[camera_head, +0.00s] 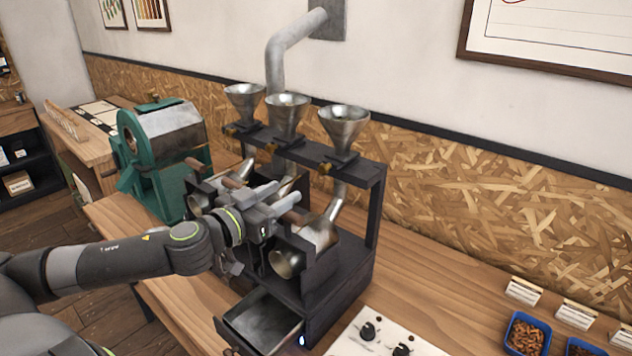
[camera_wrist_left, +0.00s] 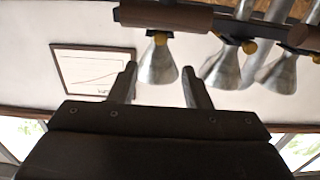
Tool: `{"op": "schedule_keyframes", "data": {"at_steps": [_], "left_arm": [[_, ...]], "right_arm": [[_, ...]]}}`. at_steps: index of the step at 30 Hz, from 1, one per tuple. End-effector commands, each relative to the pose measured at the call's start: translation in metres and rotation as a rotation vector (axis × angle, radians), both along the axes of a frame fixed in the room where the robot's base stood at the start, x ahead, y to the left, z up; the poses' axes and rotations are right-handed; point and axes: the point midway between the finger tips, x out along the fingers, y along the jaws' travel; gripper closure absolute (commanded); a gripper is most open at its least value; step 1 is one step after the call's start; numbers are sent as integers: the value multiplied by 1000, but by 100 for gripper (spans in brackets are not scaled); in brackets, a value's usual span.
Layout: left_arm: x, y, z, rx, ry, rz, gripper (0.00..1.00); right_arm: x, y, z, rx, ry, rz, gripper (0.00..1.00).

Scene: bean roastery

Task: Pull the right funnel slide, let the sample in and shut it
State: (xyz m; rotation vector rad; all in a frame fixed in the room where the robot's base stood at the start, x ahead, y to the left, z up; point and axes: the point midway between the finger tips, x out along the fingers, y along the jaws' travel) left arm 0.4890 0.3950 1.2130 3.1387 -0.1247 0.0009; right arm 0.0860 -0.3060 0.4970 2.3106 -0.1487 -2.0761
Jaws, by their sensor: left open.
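The right metal funnel (camera_head: 343,122) stands on the dark rack, with a small brass slide knob (camera_head: 325,168) under it. In the left wrist view, the picture is inverted; the right funnel (camera_wrist_left: 158,66) and its brass knob (camera_wrist_left: 160,38) appear beyond my fingers. My left gripper (camera_head: 278,196) is open and empty in front of the rack, below and left of the right knob and apart from it. Its two fingers also show in the left wrist view (camera_wrist_left: 158,74). Whether the slide is in or out is too small to tell. My right gripper is out of view.
Two more funnels (camera_head: 287,112) stand left of it. Wooden handles (camera_head: 290,216) and metal drums (camera_head: 287,262) sit close around my gripper. A drawer (camera_head: 262,322) stands open at the front. A green roaster (camera_head: 160,150) is at left, a bean tray (camera_head: 524,334) at right.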

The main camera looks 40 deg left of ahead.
Motion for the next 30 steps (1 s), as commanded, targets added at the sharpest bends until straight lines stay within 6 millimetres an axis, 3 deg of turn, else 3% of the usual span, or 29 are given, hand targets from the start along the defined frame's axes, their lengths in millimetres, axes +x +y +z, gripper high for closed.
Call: {"op": "schedule_keyframes", "data": {"at_steps": [10,30], "left_arm": [[30,-2,-1,-5,-5,0,56],[100,-7,2,-6,-2,3,56]], "right_arm": [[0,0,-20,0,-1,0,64],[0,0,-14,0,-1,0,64]]}}
